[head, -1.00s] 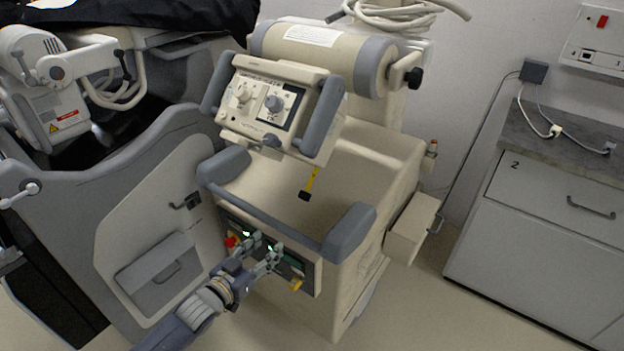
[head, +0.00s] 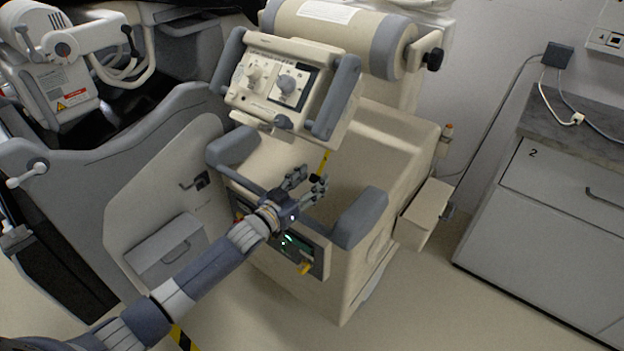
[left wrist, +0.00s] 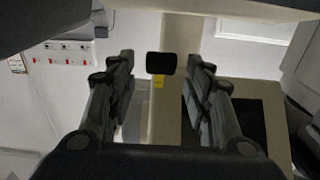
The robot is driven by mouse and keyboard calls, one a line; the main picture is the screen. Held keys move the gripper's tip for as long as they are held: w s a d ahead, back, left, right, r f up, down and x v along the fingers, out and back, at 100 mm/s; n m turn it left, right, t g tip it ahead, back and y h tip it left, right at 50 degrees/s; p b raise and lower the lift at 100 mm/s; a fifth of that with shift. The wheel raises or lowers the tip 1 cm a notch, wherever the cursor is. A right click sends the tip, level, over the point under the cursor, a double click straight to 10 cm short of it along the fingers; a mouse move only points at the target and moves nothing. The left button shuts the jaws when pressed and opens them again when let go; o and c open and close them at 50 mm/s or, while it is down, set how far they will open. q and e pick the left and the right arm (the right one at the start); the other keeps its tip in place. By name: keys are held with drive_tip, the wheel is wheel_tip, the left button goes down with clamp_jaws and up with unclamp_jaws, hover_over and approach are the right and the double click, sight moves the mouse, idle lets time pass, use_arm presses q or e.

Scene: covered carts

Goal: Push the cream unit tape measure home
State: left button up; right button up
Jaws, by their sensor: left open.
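The cream unit (head: 405,130) stands in the middle of the head view, with a tilted control head on top. A short yellow tape (head: 324,160) with a black end tab (head: 316,178) hangs down below the control head. My left gripper (head: 310,184) is open over the unit's front, with its fingertips near the tab. In the left wrist view the black tab (left wrist: 161,64) sits between the two open fingers (left wrist: 162,75), with visible room on both sides. Contact cannot be told. My right gripper is not in view.
Grey handles (head: 361,217) flank the unit's front, and a panel with green lights (head: 290,240) lies below my arm. A grey-covered cart (head: 150,190) stands close on the left. A cabinet (head: 550,220) stands at the right, with clear floor between.

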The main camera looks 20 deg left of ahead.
use_arm(q)
drive_tip(key=shift+w+d, duration=0.15)
drive_tip(key=shift+w, duration=0.25)
clamp_jaws()
drive_tip(key=shift+w+r, duration=0.1)
drive_tip(key=shift+r, duration=0.1)
drive_tip(key=shift+w+d+r+p, duration=0.2)
drive_tip(key=shift+w+r+p, duration=0.3)
drive_tip(key=shift+r, duration=0.15)
drive_tip(key=shift+w+d+r+p, duration=0.15)
drive_tip(key=shift+w+r+p, duration=0.25)
drive_tip(key=shift+w+r, duration=0.15)
drive_tip(key=shift+d+f, duration=0.1)
drive_tip(key=shift+c, duration=0.6)
unclamp_jaws()
drive_tip(key=shift+o, duration=0.6)
drive_tip(key=v, duration=1.2)
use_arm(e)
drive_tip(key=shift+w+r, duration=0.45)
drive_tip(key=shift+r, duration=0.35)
